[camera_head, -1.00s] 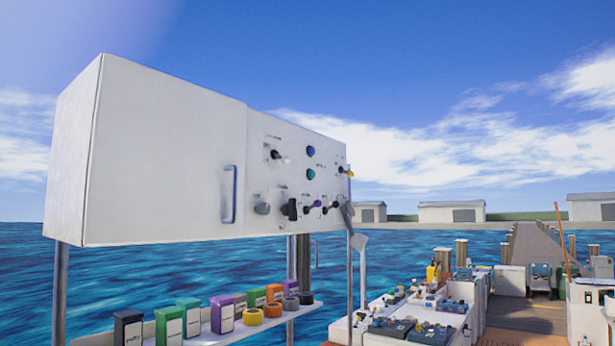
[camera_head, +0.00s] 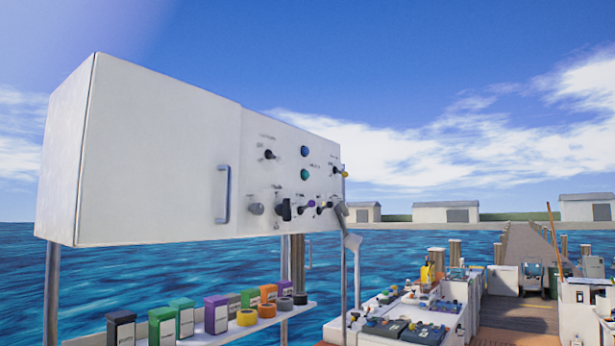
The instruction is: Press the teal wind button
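The teal button (camera_head: 305,174) is a small round button on the white control panel (camera_head: 262,188), in the right part of the raised white cabinet. A blue round button (camera_head: 304,151) sits just above it. Black knobs and switches, one with a purple part and one with a yellow part, surround them. The panel labels are too small to read. Neither of my grippers is in view, and nothing covers the teal button.
The cabinet has a closed door (camera_head: 150,150) with a handle (camera_head: 223,194). Below it, a shelf (camera_head: 225,334) carries colored boxes and tape rolls. Thin posts hold the cabinet up. Workbenches with tools stand at the lower right, beside a wooden dock (camera_head: 525,245) and water.

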